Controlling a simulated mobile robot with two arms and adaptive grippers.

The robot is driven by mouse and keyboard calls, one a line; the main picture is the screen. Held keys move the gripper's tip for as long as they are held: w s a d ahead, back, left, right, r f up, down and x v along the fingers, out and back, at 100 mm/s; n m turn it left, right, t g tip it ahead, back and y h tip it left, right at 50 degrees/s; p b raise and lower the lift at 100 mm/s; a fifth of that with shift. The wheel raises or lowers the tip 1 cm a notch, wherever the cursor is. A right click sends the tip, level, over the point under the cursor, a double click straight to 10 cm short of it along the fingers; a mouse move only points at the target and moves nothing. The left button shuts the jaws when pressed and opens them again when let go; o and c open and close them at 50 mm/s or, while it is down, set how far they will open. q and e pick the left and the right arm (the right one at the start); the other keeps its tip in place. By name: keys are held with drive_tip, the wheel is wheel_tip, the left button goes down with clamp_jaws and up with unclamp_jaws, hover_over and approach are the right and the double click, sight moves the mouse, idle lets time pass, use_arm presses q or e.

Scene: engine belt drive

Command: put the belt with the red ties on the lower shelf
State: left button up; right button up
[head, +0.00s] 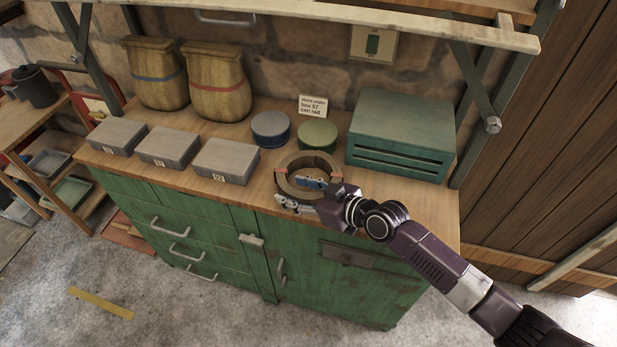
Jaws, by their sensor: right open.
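The belt with the red ties (291,163) is a brown coiled ring lying flat near the front edge of the wooden bench top, with a red tie on its left and right sides. My right gripper (303,194) is open at its near side. One blue-tipped finger shows over the ring's inside and the other in front of its near rim; I cannot tell whether they touch it. A wooden shelf rack (62,184) stands at the far left, with trays on its lower levels. My left gripper is not in view.
Three grey numbered boxes (168,147), two tan sacks (220,85), a blue round tin (270,128), a green round tin (317,134) and a green slatted box (402,130) stand on the bench. A small sign (313,106) leans behind the tins. A wooden board (350,20) runs overhead.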

clamp_jaws()
idle(0.5)
